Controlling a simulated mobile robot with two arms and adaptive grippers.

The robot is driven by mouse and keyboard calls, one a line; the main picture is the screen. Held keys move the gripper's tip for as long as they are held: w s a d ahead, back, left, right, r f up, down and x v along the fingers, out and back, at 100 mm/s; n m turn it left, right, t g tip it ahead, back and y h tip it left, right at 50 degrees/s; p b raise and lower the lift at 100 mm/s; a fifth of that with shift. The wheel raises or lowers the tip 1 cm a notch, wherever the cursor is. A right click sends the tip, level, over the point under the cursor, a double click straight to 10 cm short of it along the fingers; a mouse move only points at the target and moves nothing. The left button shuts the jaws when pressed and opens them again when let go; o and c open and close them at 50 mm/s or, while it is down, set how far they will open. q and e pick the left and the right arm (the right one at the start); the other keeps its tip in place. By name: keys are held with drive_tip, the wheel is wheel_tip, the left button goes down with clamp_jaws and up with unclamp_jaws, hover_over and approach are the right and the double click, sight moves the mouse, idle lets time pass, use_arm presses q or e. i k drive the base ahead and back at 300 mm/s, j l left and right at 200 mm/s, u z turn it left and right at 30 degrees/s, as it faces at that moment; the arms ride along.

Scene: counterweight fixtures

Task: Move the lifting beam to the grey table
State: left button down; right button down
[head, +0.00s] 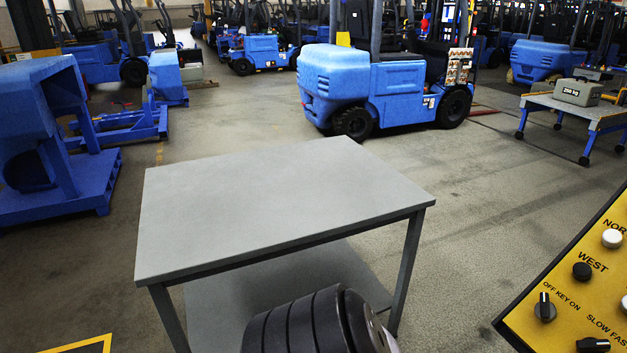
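The grey table (285,200) stands in front of me in the head view. Its top is bare and a lower shelf (235,300) shows beneath it. I cannot make out a lifting beam in this view. Neither of my grippers is in view. A dark, ribbed, rounded shape (310,325) rises from the bottom edge in front of the table. I cannot tell whether it is part of me or a stack of discs.
A yellow control panel (555,300) with knobs and buttons is at the lower right. A wheeled cart (560,108) at the right bears a grey weight (577,92). A blue forklift (375,85) stands behind the table. A blue frame (65,190) is at left. Floor right of the table is clear.

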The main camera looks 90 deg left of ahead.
sight(253, 204)
drive_tip(key=k+u, duration=0.1)
drive_tip(key=u, duration=0.4)
drive_tip(key=k+u, duration=0.15)
drive_tip(key=u, duration=0.35)
